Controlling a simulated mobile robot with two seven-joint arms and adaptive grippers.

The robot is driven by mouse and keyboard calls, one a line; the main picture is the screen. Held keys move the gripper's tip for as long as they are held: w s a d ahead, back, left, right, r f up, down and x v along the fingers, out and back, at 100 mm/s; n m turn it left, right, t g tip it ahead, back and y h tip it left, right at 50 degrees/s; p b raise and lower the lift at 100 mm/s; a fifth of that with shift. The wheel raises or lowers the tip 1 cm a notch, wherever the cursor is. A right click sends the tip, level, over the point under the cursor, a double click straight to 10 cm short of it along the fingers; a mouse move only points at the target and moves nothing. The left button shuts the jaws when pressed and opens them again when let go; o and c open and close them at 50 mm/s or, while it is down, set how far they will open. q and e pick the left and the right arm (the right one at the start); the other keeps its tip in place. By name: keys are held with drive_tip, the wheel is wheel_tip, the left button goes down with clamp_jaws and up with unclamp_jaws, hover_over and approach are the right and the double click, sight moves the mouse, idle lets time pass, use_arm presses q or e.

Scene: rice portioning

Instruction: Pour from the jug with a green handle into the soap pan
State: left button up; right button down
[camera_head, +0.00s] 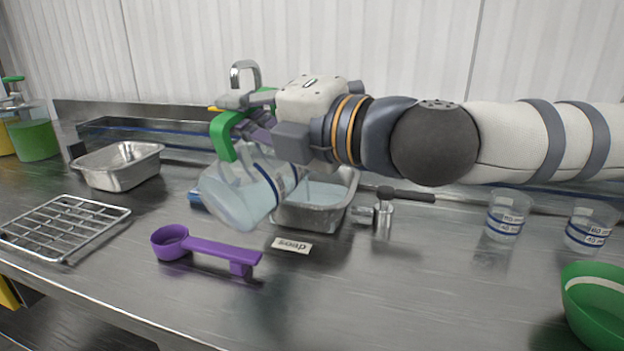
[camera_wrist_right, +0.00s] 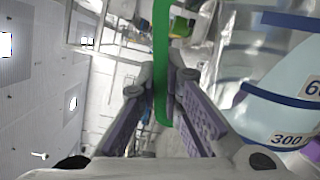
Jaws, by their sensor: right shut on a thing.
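The jug (camera_head: 236,198) is clear with a blue band and a green handle (camera_head: 222,138). It is strongly tilted, partly in front of the left side of the soap pan (camera_head: 314,217). That metal pan holds pale bluish liquid and stands behind a small "soap" label (camera_head: 292,245). My right gripper (camera_head: 254,118) is shut on the green handle, above the counter. In the right wrist view the handle (camera_wrist_right: 161,55) passes between the fingers (camera_wrist_right: 162,88), and the jug's marked wall (camera_wrist_right: 285,100) is at the right. I cannot see any stream. My left gripper is not in view.
A purple scoop (camera_head: 210,248) lies in front. A wire rack (camera_head: 65,226) and an empty metal pan (camera_head: 118,166) are left. Two small measuring cups (camera_head: 506,214) and a green bowl (camera_head: 592,306) are right. A faucet (camera_head: 245,70) stands behind.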

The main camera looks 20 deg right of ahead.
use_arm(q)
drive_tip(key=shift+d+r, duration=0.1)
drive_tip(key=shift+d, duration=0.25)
use_arm(e)
drive_tip(key=shift+w+d+r+m, duration=0.3)
drive_tip(key=shift+w+d+r, duration=0.1)
drive_tip(key=shift+d, duration=0.1)
drive_tip(key=shift+w+d+r+m, duration=0.4)
drive_tip(key=shift+w+d, duration=0.05)
drive_tip(key=shift+d, duration=0.15)
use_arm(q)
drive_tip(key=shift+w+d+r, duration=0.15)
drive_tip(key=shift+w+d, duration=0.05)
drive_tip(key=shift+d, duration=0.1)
use_arm(e)
drive_tip(key=shift+r, duration=0.15)
